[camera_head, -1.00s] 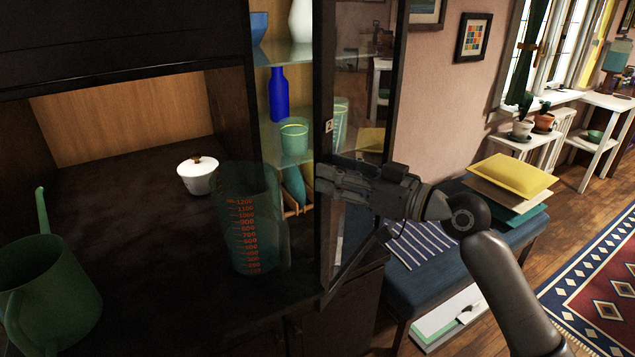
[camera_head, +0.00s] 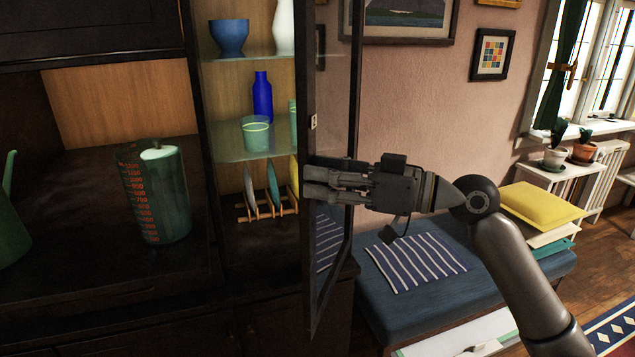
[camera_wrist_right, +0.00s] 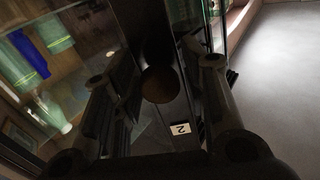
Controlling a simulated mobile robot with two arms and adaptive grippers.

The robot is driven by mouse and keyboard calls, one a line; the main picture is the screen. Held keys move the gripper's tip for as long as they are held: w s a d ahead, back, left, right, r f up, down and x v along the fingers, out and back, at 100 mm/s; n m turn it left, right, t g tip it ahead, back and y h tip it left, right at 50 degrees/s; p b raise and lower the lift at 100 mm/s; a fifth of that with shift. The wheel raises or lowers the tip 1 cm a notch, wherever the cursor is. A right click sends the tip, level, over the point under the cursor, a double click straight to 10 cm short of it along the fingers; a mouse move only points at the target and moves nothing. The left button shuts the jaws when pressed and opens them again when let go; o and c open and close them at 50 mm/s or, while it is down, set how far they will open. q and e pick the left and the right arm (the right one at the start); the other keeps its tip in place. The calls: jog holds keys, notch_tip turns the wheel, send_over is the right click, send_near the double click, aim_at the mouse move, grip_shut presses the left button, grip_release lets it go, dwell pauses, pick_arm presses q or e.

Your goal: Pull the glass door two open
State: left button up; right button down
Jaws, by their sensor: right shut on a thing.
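Glass door two (camera_head: 311,255) has a dark frame and a small "2" label (camera_head: 314,121). It stands swung outward, seen nearly edge-on, with its shelf compartment exposed. My right gripper (camera_head: 308,181) is at the door's near upright, below the label, shut on the door's knob. The right wrist view shows the round dark knob (camera_wrist_right: 160,84) between the fingers, and the "2" label (camera_wrist_right: 180,129) close by. My left gripper is out of view.
Inside the cabinet are a blue bottle (camera_head: 262,98), green glass (camera_head: 255,134), blue bowl (camera_head: 229,38) and plate rack (camera_head: 266,212). A measuring jug (camera_head: 158,200) stands on the counter. A blue bench (camera_head: 440,306) lies right of the door.

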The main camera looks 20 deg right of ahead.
jog(key=shift+s+d, duration=0.15)
dwell(0.3)
jog(key=c, duration=1.1)
grip_release()
jog(key=v, duration=1.1)
jog(key=shift+s+d, duration=0.15)
jog(key=shift+d, duration=0.25)
